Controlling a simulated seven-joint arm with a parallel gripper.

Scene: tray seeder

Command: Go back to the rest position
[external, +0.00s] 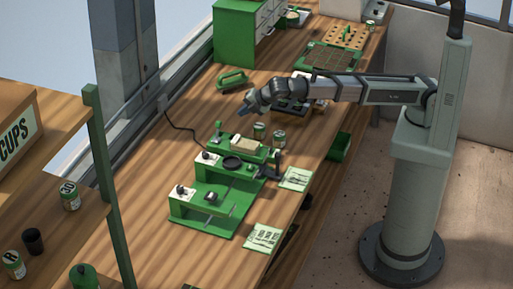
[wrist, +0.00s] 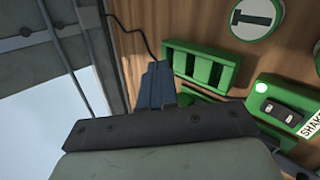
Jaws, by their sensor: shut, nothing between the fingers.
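My gripper (external: 243,110) is at the end of my outstretched arm, above the wooden bench in the external view. In the wrist view, its two dark fingers (wrist: 157,87) lie together and hold nothing. Below and in front of it in the external view stands the green tray seeder (external: 215,207), with white panels and a dark round dish (external: 232,163). A green handled thing (external: 232,79) lies on the bench behind the gripper, apart from it. In the wrist view a green slotted rack (wrist: 200,66) is just right of the fingers.
A green cabinet (external: 235,35) and a brown-celled tray (external: 332,57) stand at the back. Small cans (external: 279,138) stand near the seeder. Printed cards (external: 263,237) lie at the bench's front edge. A black cable (external: 182,127) runs along the bench. The bench's left part is clear.

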